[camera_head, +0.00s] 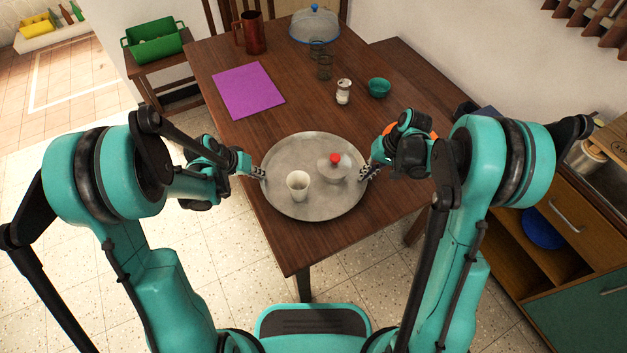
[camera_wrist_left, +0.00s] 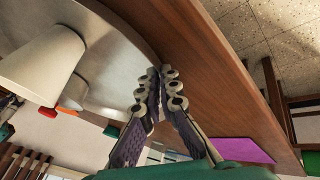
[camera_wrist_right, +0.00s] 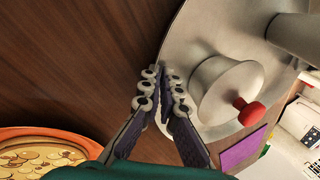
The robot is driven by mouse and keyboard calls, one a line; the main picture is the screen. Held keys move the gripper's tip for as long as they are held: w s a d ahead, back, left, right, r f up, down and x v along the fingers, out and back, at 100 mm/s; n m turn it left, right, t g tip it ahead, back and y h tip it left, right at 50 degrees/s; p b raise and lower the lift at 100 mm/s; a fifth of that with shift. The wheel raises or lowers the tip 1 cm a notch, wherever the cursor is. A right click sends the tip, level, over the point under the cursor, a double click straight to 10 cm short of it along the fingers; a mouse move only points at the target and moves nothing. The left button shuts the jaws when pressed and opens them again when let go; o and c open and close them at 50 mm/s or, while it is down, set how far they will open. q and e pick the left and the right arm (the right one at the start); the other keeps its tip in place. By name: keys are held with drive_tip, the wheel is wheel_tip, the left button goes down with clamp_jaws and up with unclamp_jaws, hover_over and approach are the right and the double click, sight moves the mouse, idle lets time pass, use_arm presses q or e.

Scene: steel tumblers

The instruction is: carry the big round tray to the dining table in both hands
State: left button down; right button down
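The big round grey metal tray (camera_head: 287,150) is at the near end of the brown dining table (camera_head: 215,55); I cannot tell whether it rests or is slightly raised. On it stand a pale cup (camera_head: 297,185) and a rounded pale vessel with a red knob (camera_head: 333,168). My left gripper (camera_head: 262,174) is at the tray's left rim, its fingers close together around the rim in the left wrist view (camera_wrist_left: 158,88). My right gripper (camera_head: 364,173) is at the right rim, its fingers likewise nearly closed on it in the right wrist view (camera_wrist_right: 163,88).
A purple mat (camera_head: 248,90), a red-brown jug (camera_head: 249,33), a clear dome (camera_head: 315,25), glasses, a white-lidded jar (camera_head: 343,92) and a teal bowl (camera_head: 379,87) stand farther back. An orange dish (camera_wrist_right: 45,148) lies near my right gripper. A wooden cabinet (camera_head: 575,220) stands right.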

use_arm(q)
drive_tip(key=c, duration=1.7)
unclamp_jaws()
drive_tip(key=shift+f, duration=0.15)
use_arm(e)
drive_tip(key=c, duration=1.7)
unclamp_jaws()
drive_tip(key=shift+f, duration=0.1)
